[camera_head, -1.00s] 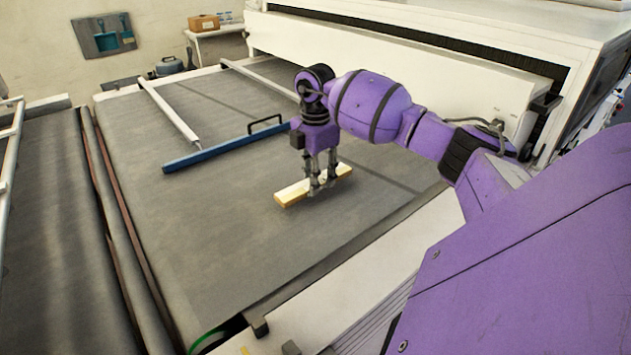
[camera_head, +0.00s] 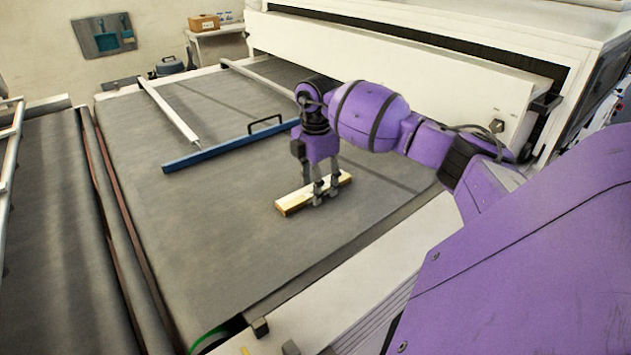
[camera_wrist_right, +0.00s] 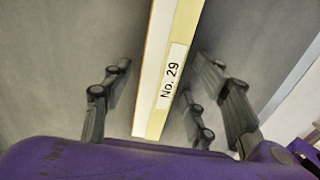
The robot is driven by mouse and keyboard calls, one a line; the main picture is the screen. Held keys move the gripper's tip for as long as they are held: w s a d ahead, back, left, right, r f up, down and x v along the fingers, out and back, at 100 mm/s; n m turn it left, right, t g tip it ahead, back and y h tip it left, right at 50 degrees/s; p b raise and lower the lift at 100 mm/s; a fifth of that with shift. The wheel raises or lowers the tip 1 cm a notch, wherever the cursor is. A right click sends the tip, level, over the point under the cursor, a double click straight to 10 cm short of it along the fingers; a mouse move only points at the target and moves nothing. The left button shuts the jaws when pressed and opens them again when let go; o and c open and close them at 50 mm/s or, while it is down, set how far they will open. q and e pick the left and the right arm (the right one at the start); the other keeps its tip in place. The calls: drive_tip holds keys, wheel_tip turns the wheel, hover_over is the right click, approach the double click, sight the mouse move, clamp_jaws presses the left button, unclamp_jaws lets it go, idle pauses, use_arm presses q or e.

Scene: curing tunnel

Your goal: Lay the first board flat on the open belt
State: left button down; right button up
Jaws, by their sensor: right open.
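A pale wooden board (camera_head: 293,203) lies on the grey belt (camera_head: 230,245). In the right wrist view the board (camera_wrist_right: 172,70) shows a white label reading "No. 29" and runs between my right gripper's fingers, with a gap on each side. My right gripper (camera_head: 324,195) points down over the board in the head view, its fingers open around the board's middle. The fingers also show in the right wrist view (camera_wrist_right: 165,100). The board's underside is hidden, so any small gap to the belt cannot be told. My left gripper is not in view.
A blue bar (camera_head: 215,150) with a black handle lies across the belt behind the board. A white rail (camera_head: 168,112) runs back from it. A white machine housing (camera_head: 400,60) stands along the far right. The belt in front of the board is clear.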

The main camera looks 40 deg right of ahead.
wheel_tip(320, 180, up, 12)
drive_tip(key=shift+r, duration=0.15)
idle(0.8)
